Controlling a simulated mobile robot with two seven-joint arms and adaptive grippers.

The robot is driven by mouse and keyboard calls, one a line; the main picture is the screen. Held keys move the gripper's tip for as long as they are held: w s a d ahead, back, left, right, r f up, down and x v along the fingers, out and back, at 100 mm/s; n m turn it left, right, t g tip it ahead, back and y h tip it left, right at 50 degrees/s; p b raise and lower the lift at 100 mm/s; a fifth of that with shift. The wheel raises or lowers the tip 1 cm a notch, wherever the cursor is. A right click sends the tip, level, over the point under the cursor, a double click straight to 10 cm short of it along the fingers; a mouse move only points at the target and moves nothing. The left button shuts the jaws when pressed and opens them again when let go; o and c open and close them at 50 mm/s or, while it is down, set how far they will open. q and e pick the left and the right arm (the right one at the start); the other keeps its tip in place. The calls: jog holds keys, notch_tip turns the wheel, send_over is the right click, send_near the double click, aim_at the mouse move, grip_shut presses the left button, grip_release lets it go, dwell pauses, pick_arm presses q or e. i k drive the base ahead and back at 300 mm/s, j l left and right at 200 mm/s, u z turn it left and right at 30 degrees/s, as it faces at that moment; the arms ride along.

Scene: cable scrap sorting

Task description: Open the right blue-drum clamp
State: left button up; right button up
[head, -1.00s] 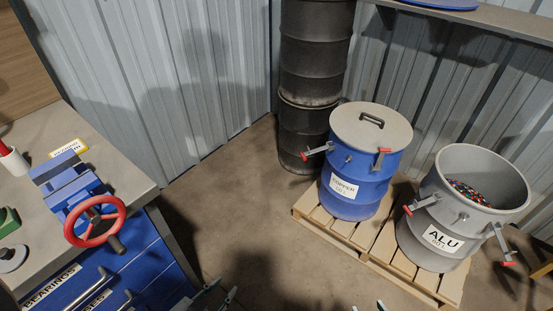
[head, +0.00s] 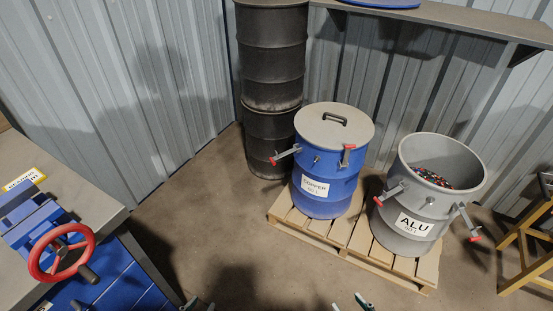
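The blue drum (head: 340,192), labelled COPPER, stands upright with its grey lid (head: 320,120) and black handle on top. Its right clamp (head: 347,156) has a red-tipped lever lying close against the drum near the rim. Its left clamp (head: 284,156) has its lever sticking out to the left. My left gripper (head: 197,306) shows only its fingertips at the bottom edge; they are apart with nothing between them. My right gripper (head: 350,304) shows only fingertips at the bottom edge, also apart and empty. Both are well in front of the drum, touching nothing visible.
The drum shares a wooden pallet (head: 345,232) with an open grey ALU drum (head: 411,195), whose clamp levers stick out. Black drums (head: 273,60) are stacked behind. A workbench with a vise (head: 45,235) is at left, a yellow stand (head: 520,240) at right. Floor in front is clear.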

aim_at(347, 147)
jog(key=i+l+z, duration=0.15)
jog(key=z, duration=0.35)
jog(key=i+l+z, duration=0.15)
jog(key=z, duration=0.3)
jog(key=i+l+z, duration=0.15)
jog(key=z, duration=0.35)
jog(key=i, duration=0.05)
